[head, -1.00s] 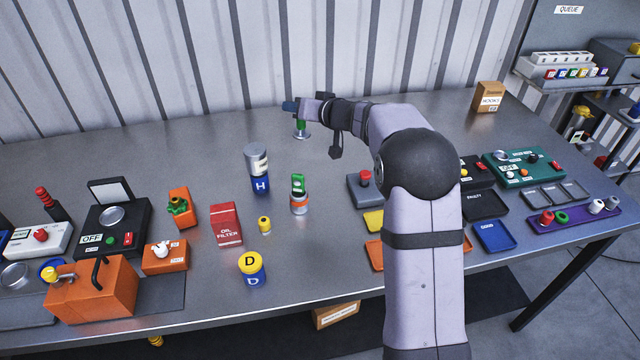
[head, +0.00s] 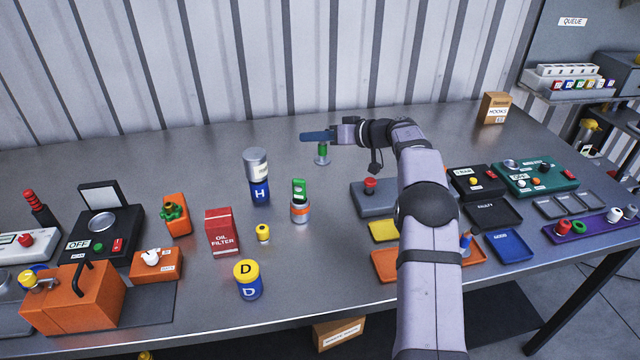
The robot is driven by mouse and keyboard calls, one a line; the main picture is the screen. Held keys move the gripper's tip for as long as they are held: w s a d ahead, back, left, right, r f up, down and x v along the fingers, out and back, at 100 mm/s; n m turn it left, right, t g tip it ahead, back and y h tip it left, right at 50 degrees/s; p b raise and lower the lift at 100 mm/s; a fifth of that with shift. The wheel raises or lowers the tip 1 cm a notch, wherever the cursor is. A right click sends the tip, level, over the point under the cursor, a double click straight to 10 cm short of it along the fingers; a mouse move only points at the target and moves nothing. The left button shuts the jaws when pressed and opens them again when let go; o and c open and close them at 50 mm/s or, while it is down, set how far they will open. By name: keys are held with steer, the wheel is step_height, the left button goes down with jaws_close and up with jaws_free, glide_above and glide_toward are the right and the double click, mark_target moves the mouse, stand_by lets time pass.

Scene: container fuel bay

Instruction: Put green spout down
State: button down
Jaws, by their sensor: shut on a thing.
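The green spout (head: 322,151), a short green cylinder with a silver disc-shaped foot, hangs upright under my gripper (head: 320,137). My gripper reaches in from the right over the back of the bench and is shut on the spout's top, which the blue fingers hide. The foot is at or just above the bare metal bench (head: 225,150); I cannot tell if it touches.
A grey box with a red button (head: 375,203) is at right. The bench around the spout is clear.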

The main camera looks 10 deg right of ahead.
steer(key=shift+f+p, duration=0.4)
steer(key=shift+f, duration=4.35)
steer(key=shift+f, duration=0.15)
steer(key=c, duration=1.7)
jaws_free()
steer(key=shift+s+d+r, duration=0.25)
steer(key=shift+d+r, duration=0.05)
steer(key=b+v, duration=0.2)
steer(key=v, duration=0.9)
